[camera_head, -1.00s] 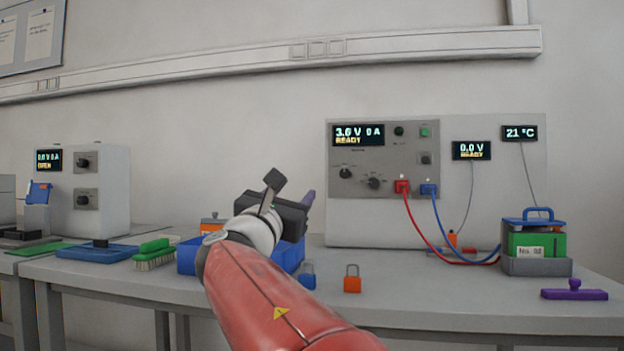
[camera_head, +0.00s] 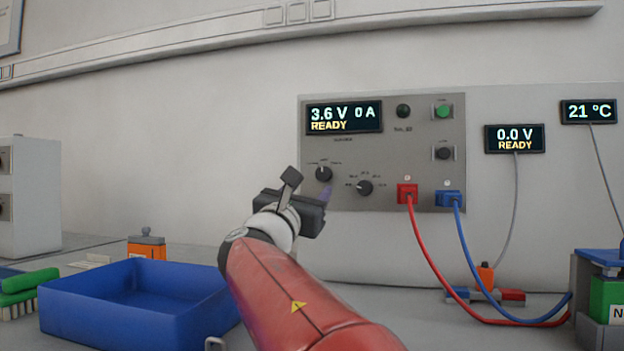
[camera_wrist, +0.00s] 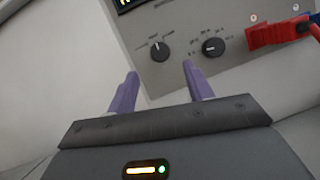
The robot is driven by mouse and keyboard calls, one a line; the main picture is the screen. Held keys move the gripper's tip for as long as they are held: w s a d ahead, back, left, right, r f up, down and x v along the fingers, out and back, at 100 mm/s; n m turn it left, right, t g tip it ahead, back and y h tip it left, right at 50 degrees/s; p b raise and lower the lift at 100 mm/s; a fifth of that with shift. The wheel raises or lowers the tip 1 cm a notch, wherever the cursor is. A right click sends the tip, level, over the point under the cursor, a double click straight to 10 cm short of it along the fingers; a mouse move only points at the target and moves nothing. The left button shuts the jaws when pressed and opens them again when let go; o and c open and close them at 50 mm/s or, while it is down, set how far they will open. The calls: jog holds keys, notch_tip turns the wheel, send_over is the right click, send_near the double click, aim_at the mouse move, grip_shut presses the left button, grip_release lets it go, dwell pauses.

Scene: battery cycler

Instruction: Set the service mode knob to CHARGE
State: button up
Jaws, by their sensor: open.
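The grey cycler panel (camera_head: 385,120) carries two black knobs in its lower left. The upper-left knob (camera_head: 323,174) and the lower-right knob (camera_head: 364,188) have small printed marks around them, too small to read. Both also show in the wrist view, the left knob (camera_wrist: 160,52) and the right knob (camera_wrist: 213,47). Which is the service mode knob I cannot tell. My gripper (camera_wrist: 156,85) is open and empty, with its purple fingers apart and the left knob between and beyond them. In the head view my gripper (camera_head: 327,192) is in front of the panel's lower left, one finger mostly hidden.
The display (camera_head: 344,117) reads 3.6 V, 0 A, READY. A red plug (camera_head: 407,194) and a blue plug (camera_head: 447,199) with cables sit right of the knobs. A blue tray (camera_head: 130,308) stands on the bench at left. A green button (camera_head: 443,111) is above.

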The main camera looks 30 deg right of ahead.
aim_at(323, 176)
jog(key=p+x, duration=0.1)
jog(key=x, duration=0.5)
jog(key=shift+w+d+r, duration=0.15)
jog(key=shift+d, duration=0.1)
jog(key=c, duration=1)
jog(key=shift+o, duration=0.2)
jog(key=shift+n, duration=0.4)
jog(key=n+t+y, duration=0.1)
jog(key=n, duration=0.1)
jog(key=n+t, duration=0.1)
jog(key=n, duration=0.2)
jog(key=shift+d+t+y+b, duration=0.15)
jog(key=shift+t+y+b, duration=0.15)
jog(key=shift+y+b, duration=0.1)
jog(key=shift+s+n+t+y, duration=0.15)
jog(key=shift+n+t+y, duration=0.4)
jog(key=shift+n, duration=0.9)
jog(key=shift+s+n+t+y, duration=0.1)
jog(key=shift+n+t+y, duration=0.45)
jog(key=shift+n, duration=0.9)
jog(key=shift+n+y, duration=0.3)
